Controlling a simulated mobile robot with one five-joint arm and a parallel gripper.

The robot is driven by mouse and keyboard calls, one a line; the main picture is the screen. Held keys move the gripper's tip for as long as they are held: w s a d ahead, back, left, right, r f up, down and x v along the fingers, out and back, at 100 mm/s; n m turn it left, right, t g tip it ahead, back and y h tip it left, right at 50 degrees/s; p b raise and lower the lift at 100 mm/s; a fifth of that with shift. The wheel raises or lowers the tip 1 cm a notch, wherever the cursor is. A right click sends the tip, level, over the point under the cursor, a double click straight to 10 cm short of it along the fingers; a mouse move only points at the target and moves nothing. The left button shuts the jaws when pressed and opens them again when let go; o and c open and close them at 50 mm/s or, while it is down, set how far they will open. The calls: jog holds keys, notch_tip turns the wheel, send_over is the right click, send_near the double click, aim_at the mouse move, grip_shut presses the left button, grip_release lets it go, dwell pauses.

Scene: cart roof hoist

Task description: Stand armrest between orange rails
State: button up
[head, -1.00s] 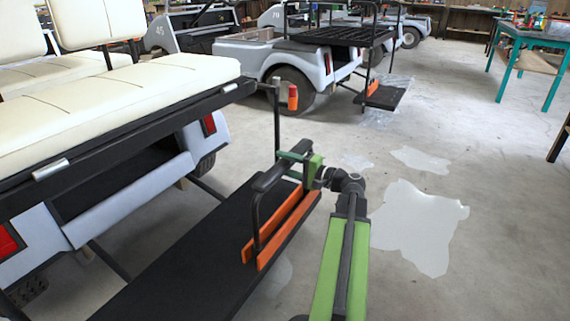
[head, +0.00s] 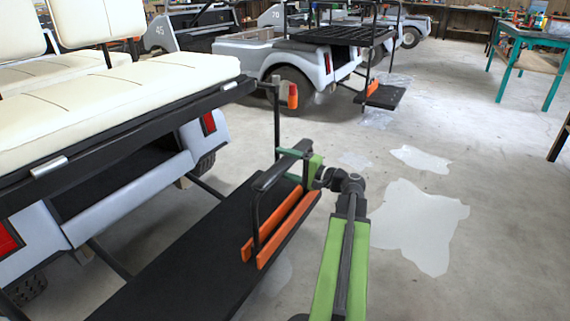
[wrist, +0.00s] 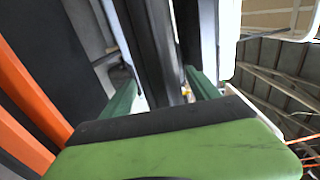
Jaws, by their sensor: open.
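The armrest (head: 272,172) is a black loop with a padded top bar and two thin legs. It stands upright on the black footboard of the near cart, and its lower ends are between the two orange rails (head: 289,220). My gripper (head: 289,153) is at the armrest's far end, near the top. Its green fingers are open, one on each side of the dark armrest, which also shows between them in the wrist view (wrist: 162,60). I cannot tell whether a finger touches it. The leg feet are partly hidden by the near rail.
The footboard (head: 165,265) extends toward the near left. Pale patches (head: 415,220) lie on the open floor at right. A teal-legged table (head: 525,60) stands far right.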

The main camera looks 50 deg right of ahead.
jog(key=v, duration=1.7)
jog(key=shift+s, duration=0.2)
